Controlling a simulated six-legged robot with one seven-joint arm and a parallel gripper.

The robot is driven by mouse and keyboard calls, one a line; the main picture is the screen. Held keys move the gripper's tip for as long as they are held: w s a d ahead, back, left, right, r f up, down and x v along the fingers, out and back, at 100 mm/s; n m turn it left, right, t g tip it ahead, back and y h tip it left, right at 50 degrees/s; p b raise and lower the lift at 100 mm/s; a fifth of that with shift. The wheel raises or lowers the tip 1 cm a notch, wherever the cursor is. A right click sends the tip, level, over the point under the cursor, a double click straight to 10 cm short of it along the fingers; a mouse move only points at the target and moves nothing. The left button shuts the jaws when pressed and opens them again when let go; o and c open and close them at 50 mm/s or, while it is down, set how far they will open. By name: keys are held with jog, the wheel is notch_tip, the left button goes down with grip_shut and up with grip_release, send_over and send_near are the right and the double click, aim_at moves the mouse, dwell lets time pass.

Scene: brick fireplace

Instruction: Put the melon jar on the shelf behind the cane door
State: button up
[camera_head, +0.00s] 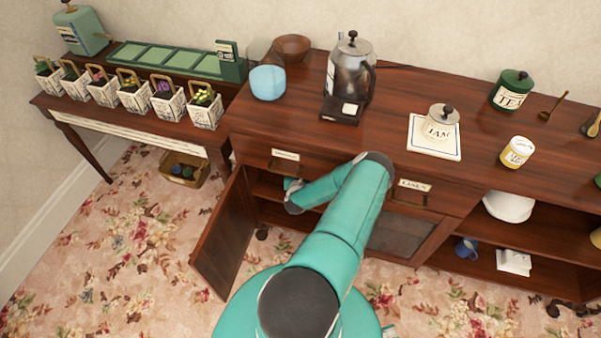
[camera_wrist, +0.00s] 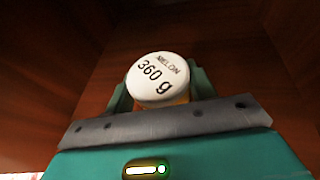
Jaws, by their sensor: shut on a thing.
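The melon jar (camera_wrist: 157,80) shows in the wrist view with a white lid reading "MELON 360 g" and an amber body mostly hidden below. My gripper (camera_wrist: 161,90) is shut on it, one green finger on each side. Brown wooden walls surround them. In the head view my gripper (camera_head: 290,187) reaches into the cabinet's left opening, and the jar is hidden there. A door (camera_head: 226,236) stands swung open at the left of this opening. A panel door with a greyish insert (camera_head: 398,236) is right of my arm; I cannot tell whether it is cane.
On the cabinet top (camera_head: 300,130) stand a coffee maker (camera_head: 350,75), a jam jar (camera_head: 440,122), a yellow-labelled jar (camera_head: 517,152) and a tea tin (camera_head: 511,90). Open shelves at right hold a white bowl (camera_head: 508,206) and blue mug (camera_head: 466,248).

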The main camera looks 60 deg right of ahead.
jog(key=o, duration=1.3)
jog(key=shift+o, duration=0.2)
jog(key=s+a, duration=0.4)
jog(key=a, duration=0.8)
jog(key=shift+s+a+r, duration=0.2)
jog(key=shift+s+r, duration=0.05)
